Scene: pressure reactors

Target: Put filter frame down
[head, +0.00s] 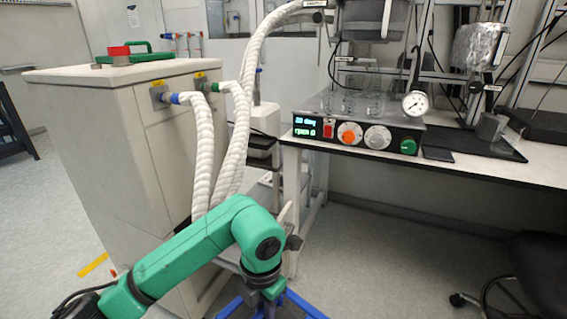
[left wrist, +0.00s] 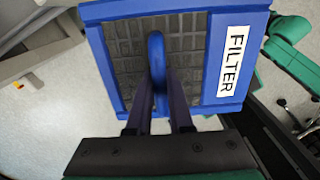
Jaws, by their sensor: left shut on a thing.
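The filter frame (left wrist: 150,9) is a blue square frame with a grey mesh panel and a white FILTER label (left wrist: 234,61), in the left wrist view. My left gripper (left wrist: 160,85) is shut on the blue handle in the middle of the frame. In the head view, my left gripper (head: 268,294) is at the bottom edge, with part of the blue filter frame (head: 305,306) showing around it. The rest of the frame is cut off there. My right gripper is not in view.
A white cabinet (head: 110,150) with pale hoses stands at left, close to my left arm. A white-topped bench (head: 480,172) with a control unit (head: 350,137) stands at the back right. A black chair (head: 540,265) is at lower right. Grey floor (head: 400,260) is clear in the middle.

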